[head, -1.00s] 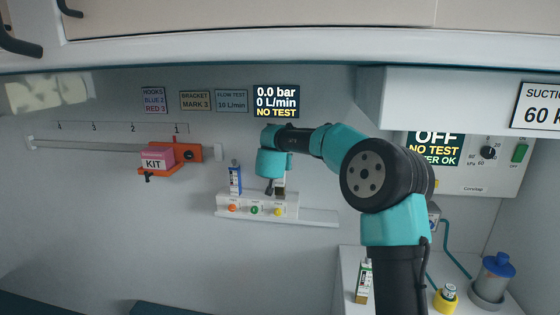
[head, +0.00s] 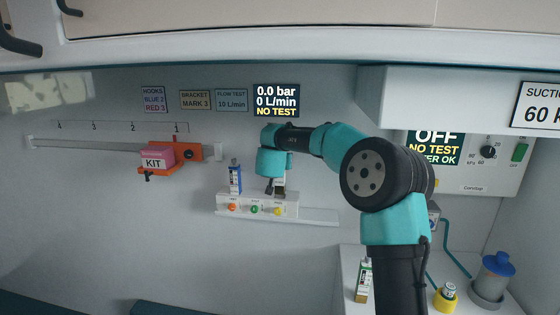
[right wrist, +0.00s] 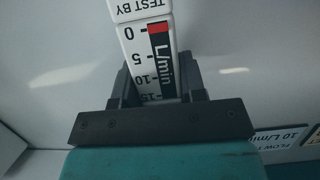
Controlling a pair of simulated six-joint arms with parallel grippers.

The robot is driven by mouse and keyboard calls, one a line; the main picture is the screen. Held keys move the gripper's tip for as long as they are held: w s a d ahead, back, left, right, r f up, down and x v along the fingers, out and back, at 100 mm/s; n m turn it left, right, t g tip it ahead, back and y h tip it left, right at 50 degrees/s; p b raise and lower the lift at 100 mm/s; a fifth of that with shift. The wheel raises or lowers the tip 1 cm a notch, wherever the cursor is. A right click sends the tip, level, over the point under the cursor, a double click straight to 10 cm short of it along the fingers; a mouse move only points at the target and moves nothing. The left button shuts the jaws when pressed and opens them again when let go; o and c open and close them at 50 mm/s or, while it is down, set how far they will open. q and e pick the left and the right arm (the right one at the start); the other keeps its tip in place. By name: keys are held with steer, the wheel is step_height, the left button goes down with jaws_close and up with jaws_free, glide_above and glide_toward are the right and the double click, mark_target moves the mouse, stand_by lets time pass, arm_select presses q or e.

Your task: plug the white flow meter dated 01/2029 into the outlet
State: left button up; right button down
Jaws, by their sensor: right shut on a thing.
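My right gripper (right wrist: 158,88) is shut on a white flow meter (right wrist: 148,50), with one finger on each side of it. The meter shows a black L/min scale, a red mark at 0 and a "TEST BY" label; its date is out of frame. In the head view my right gripper (head: 269,187) is over the outlet block (head: 288,211), partly hiding the meter, and I cannot tell whether the meter is seated. The block has orange, green and yellow marks. Another white meter (head: 364,282) stands on the counter at the lower right. My left gripper is not in view.
A blue meter (head: 235,178) stands upright on the block, left of my gripper. The wall display (head: 276,101) reads 0.0 bar, 0 L/min, NO TEST. A pink kit (head: 158,156) sits on an orange bracket (head: 188,152) at the left. A suction unit (head: 470,165) is at the right.

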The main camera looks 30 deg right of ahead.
steer(key=shift+f, duration=2.55)
steer(key=c, duration=0.6)
jaws_free()
steer(key=v, duration=1.7)
steer(key=shift+a, duration=0.2)
steer(key=shift+r, duration=0.1)
